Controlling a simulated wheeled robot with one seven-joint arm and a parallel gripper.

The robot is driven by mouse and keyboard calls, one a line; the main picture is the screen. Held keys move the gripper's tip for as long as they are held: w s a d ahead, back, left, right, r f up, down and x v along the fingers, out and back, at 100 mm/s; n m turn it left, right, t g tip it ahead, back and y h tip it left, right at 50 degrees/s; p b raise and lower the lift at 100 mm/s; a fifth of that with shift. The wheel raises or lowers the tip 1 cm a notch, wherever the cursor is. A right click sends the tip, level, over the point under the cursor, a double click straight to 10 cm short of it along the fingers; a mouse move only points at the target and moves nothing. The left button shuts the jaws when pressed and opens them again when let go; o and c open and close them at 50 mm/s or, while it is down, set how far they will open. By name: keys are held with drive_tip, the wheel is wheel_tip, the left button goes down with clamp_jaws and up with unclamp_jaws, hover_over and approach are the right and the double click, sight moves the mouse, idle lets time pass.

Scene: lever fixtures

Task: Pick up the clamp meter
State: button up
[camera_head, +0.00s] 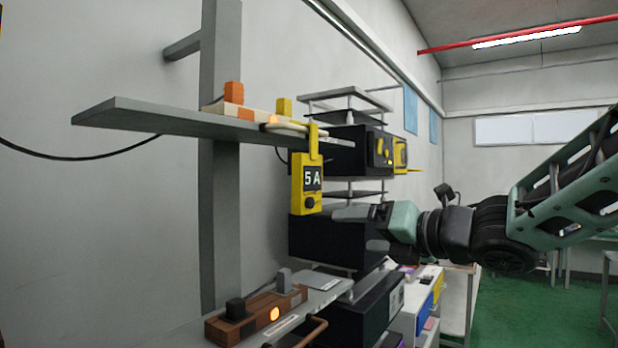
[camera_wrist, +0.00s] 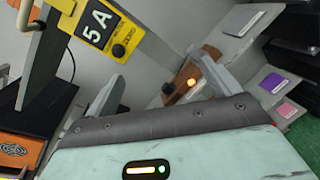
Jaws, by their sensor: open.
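The yellow clamp meter (camera_head: 307,185) hangs upright below the front edge of the upper grey shelf, its display reading 5 A. Its upper jaw reaches up beside a pale cable on the shelf; I cannot tell whether it encircles it. The meter also shows tilted at the upper left of the wrist view (camera_wrist: 108,32). My gripper (camera_head: 358,229) is open and empty, just right of and slightly below the meter in the head view. In the wrist view, the gap between my fingers (camera_wrist: 160,88) lies below and right of the meter, apart from it.
The upper shelf (camera_head: 150,118) carries a block with orange and yellow parts. A lower shelf holds a brown block with a lit orange lamp (camera_head: 274,314). Black boxed instruments (camera_head: 325,240) are stacked behind the meter. Open green floor (camera_head: 530,300) lies to the right.

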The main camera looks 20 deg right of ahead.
sight(313, 191)
drive_tip(key=s+d+r+n+y+p, duration=0.1)
drive_tip(key=s+d+r+n+y, duration=0.2)
drive_tip(key=r+n, duration=0.4)
drive_tip(key=w+a+b, duration=0.1)
drive_tip(key=w+a, duration=0.1)
drive_tip(key=w+a+n+b, duration=0.1)
drive_tip(key=w+a+b, duration=0.1)
drive_tip(key=w+a, duration=0.1)
drive_tip(key=w+a+n+b, duration=0.1)
drive_tip(key=w+a+b, duration=0.1)
drive_tip(key=w, duration=0.1)
drive_tip(key=shift+a+f+y, duration=0.15)
drive_tip(key=shift+f+y, duration=0.15)
drive_tip(key=shift+f, duration=0.05)
drive_tip(key=shift+w+a, duration=0.35)
drive_tip(key=shift+w, duration=0.1)
drive_tip(key=p+x, duration=0.3)
drive_tip(key=x, duration=0.1)
drive_tip(key=shift+w+a+r+p, duration=0.1)
drive_tip(key=shift+a+r+p, duration=0.15)
drive_tip(key=shift+p, duration=0.15)
drive_tip(key=shift+w+a+f, duration=0.2)
drive_tip(key=shift+w, duration=0.1)
drive_tip(key=c, duration=1.3)
